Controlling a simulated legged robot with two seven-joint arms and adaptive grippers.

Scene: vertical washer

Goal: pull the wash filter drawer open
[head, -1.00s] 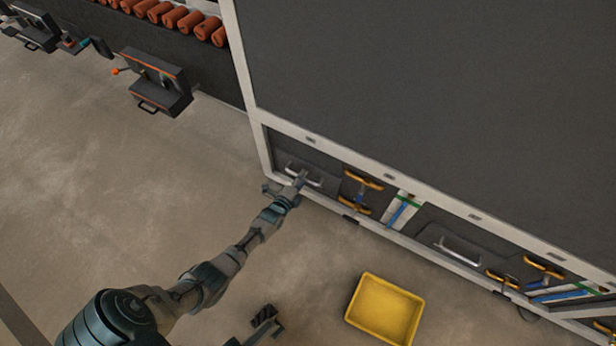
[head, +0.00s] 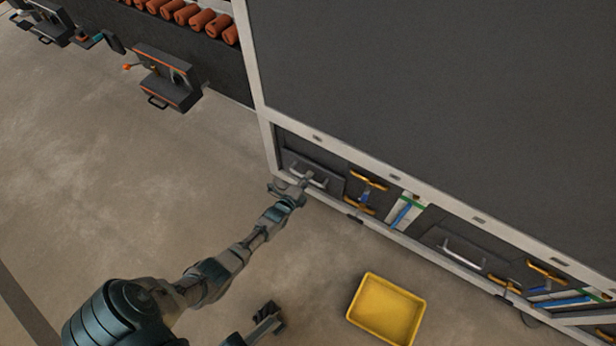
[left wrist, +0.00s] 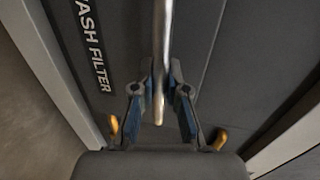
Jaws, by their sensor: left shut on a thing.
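The wash filter drawer (head: 325,174) is a dark panel at the lower left corner of the big grey machine, with a silver bar handle (head: 318,183). Its top and right edges show, and it seems to stand slightly out. My left gripper (head: 296,188) is at the handle. In the left wrist view, its two fingers (left wrist: 160,103) are shut around the handle bar (left wrist: 162,45), one on each side. The words "WASH FILTER" (left wrist: 92,45) show on the drawer front, partly cut off. A dark gripper, seemingly my right one (head: 265,322), shows low in the head view, away from the drawer; its jaws are unclear.
A yellow bin (head: 386,308) lies on the floor in front of the machine. Yellow-handled valves (head: 368,190) sit right of the drawer, then another panel with a silver handle (head: 461,251).

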